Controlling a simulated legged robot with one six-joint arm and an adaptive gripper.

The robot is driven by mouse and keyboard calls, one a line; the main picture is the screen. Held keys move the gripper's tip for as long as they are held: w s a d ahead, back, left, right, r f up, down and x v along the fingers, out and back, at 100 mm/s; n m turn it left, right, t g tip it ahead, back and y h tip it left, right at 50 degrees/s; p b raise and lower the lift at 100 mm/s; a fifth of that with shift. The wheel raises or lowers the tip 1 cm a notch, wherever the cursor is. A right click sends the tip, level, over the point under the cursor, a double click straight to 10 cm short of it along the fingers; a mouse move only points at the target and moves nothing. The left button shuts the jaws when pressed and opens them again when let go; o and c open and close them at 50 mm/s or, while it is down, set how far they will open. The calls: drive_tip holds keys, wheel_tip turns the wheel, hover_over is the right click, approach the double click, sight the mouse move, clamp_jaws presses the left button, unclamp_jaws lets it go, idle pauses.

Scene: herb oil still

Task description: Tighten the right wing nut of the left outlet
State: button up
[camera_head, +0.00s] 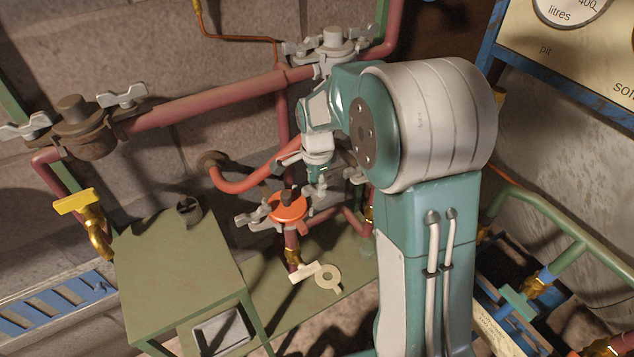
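An orange-red flange (287,207) sits on a low red pipe in the middle of the view; it looks like the left outlet, though no label confirms this. A grey wing nut (247,220) shows at its left side. My gripper (319,190) points down just right of this flange, by grey metal parts. The right wing nut cannot be told apart from the gripper and those parts. Whether the fingers touch anything, or are open or shut, is too small to see. My arm hides the area to the right.
Two other flanges with wing nuts, at left (88,125) and top (335,48), join a red pipe (210,100). A green table (180,260) stands left. A brass valve with a cream handle (303,271) is below the orange-red flange. Green pipework (560,235) is at right.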

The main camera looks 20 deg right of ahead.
sight(317, 183)
wheel_tip(317, 183, up, 12)
idle(0.6)
drive_tip(key=s+r+n+t, duration=0.2)
drive_tip(key=s+n, duration=0.5)
drive_tip(key=s, duration=0.5)
drive_tip(key=s+r+n+t, duration=0.2)
drive_tip(key=s+n, duration=0.6)
drive_tip(key=s, duration=0.4)
drive_tip(key=shift+r+t, duration=0.2)
drive_tip(key=shift+t, duration=0.6)
